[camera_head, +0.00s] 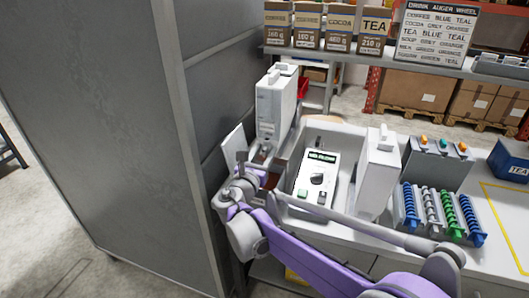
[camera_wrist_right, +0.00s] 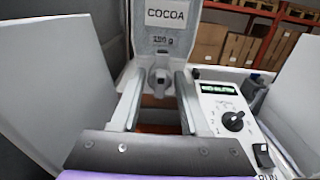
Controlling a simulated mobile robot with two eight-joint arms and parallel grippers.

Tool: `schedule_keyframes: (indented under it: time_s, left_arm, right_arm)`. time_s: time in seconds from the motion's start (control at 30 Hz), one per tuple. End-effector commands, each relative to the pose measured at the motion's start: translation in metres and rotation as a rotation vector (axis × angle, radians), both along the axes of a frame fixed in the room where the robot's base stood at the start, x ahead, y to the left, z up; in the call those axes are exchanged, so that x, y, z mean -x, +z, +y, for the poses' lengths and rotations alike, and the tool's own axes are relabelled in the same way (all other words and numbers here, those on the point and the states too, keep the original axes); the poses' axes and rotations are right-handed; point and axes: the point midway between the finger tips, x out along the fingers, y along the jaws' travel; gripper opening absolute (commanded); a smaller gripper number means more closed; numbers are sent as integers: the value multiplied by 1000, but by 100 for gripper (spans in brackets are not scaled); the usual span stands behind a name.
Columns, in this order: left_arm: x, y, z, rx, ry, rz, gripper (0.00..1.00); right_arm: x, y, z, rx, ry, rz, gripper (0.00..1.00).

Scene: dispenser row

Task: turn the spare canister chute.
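A white canister (camera_head: 273,108) stands at the back left of the open machine housing. In the right wrist view the canister (camera_wrist_right: 158,28) faces me, labelled COCOA. A grey chute (camera_wrist_right: 160,82) sticks out at its lower front. My right gripper (camera_head: 262,160) is at the foot of this canister. In the right wrist view its two fingers (camera_wrist_right: 158,102) are apart, one to each side below the chute; I cannot tell whether they touch it. A second white canister (camera_head: 379,170) stands at the housing's right. I cannot tell which is the spare. My left gripper is not in view.
A control panel (camera_head: 317,178) with a dial stands right of my gripper. Coloured augers (camera_head: 442,214) lie in a rack further right. A tall grey cabinet wall (camera_head: 110,110) closes the left side. A shelf with bags (camera_head: 341,27) and a sign (camera_head: 437,32) is behind.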

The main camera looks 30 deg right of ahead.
Motion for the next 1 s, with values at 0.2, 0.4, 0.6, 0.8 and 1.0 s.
schedule_keyframes:
  time_s: [0.2, 0.4, 0.6, 0.8, 1.0]
  left_arm:
    - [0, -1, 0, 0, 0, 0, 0]
    - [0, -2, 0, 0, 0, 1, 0]
    - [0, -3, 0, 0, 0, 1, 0]
    - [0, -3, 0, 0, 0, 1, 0]
    - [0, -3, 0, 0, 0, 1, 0]
  right_arm:
    - [16, -1, 20, -1, 4, 0, 45]
    - [43, 0, 52, -1, 5, 1, 45]
    - [63, 0, 75, 0, 3, 0, 45]
    - [70, 0, 82, 0, 1, 0, 45]
    - [70, 0, 82, 0, 0, 0, 45]
